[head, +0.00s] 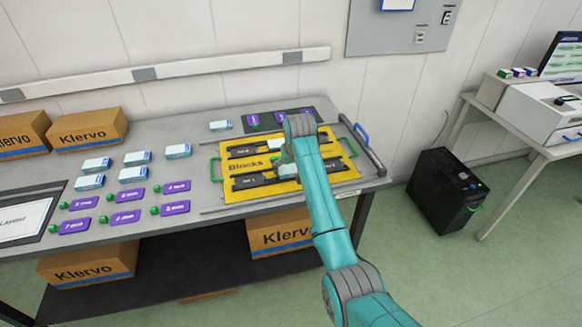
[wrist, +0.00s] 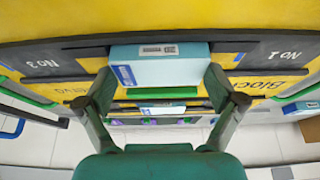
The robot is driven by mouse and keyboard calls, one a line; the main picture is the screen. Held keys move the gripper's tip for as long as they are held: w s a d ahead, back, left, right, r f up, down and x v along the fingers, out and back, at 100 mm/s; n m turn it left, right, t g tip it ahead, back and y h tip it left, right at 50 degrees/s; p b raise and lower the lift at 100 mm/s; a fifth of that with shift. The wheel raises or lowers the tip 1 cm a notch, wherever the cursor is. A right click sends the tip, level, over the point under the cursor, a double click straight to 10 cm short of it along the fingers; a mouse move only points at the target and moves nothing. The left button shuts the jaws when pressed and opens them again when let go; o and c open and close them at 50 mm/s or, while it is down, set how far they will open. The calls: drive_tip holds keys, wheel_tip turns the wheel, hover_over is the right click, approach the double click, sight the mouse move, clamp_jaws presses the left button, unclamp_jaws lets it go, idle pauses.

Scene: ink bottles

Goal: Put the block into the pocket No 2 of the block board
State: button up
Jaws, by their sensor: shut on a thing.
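The block is a light blue and white box (wrist: 165,70) with a barcode label on its edge. In the wrist view my gripper (wrist: 160,82) is shut on it, one finger at each end. It is over or against a dark strip of the yellow block board (wrist: 40,27), between upside-down markings, No 1 at right and a less legible one at left. Whether it is seated in a pocket I cannot tell. In the head view the block board (head: 232,197) lies on the bench, marked Blocks; my arm hides part of it and its pocket numbers are too small to read.
Several blue-white boxes (head: 133,174) and purple cards (head: 125,218) with green pieces lie on the bench left of the board. Klervo cartons (head: 88,130) stand at the back left. A dark mat (head: 270,122) with purple cards lies behind the board. A metal-framed blue handle (head: 361,134) is at right.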

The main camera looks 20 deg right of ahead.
drive_tip(key=o, duration=0.8)
drive_tip(key=shift+f, duration=0.15)
drive_tip(key=shift+o, duration=0.2)
drive_tip(key=v, duration=1.2)
drive_tip(key=shift+r, duration=0.25)
